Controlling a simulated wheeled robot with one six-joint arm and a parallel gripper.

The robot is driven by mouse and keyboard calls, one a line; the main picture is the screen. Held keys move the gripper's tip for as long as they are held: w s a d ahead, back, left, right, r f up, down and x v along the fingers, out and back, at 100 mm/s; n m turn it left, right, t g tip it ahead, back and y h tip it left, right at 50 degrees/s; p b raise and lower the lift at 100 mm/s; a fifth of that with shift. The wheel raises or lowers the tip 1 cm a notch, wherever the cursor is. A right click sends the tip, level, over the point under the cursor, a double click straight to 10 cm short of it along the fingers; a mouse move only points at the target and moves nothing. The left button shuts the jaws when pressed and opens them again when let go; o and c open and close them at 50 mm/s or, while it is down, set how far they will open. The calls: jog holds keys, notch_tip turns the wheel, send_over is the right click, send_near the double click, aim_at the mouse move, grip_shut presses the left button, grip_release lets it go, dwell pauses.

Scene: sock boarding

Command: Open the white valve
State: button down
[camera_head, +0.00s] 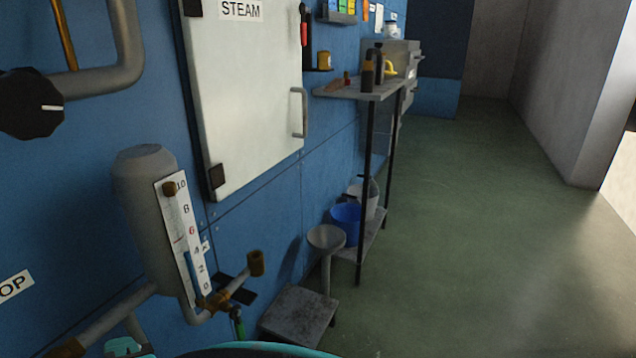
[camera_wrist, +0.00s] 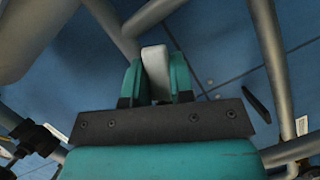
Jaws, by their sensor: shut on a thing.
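The white valve's handle (camera_wrist: 156,66) shows in the wrist view as a pale, blunt lever at the top centre. My gripper (camera_wrist: 157,82) has its two teal fingers on either side of this handle and is shut on it. The fingers hide the sides of the handle's lower part. The valve's body and how far it is turned cannot be made out. In the head view I cannot pick out the white valve, and only teal parts of my arm show at the bottom edge.
Grey pipes (camera_wrist: 272,60) run close around my gripper. In the head view a grey vessel (camera_head: 146,205) with a numbered scale (camera_head: 180,232) stands at the left, beside a brass tap (camera_head: 255,263). A funnel (camera_head: 326,238) and shelf (camera_head: 370,90) stand beyond. The green floor at right is clear.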

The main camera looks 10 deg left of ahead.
jog(key=shift+w+d+r+n+t+y+b, duration=0.2)
jog(key=shift+r+n+t, duration=0.25)
jog(key=shift+n, duration=0.6)
jog(key=shift+a+r+n+t+y+b, duration=0.1)
jog(key=shift+r+n+t+y, duration=0.35)
jog(key=shift+n, duration=0.6)
jog(key=shift+r, duration=0.15)
jog(key=c, duration=1)
grip_release()
jog(key=shift+r, duration=0.2)
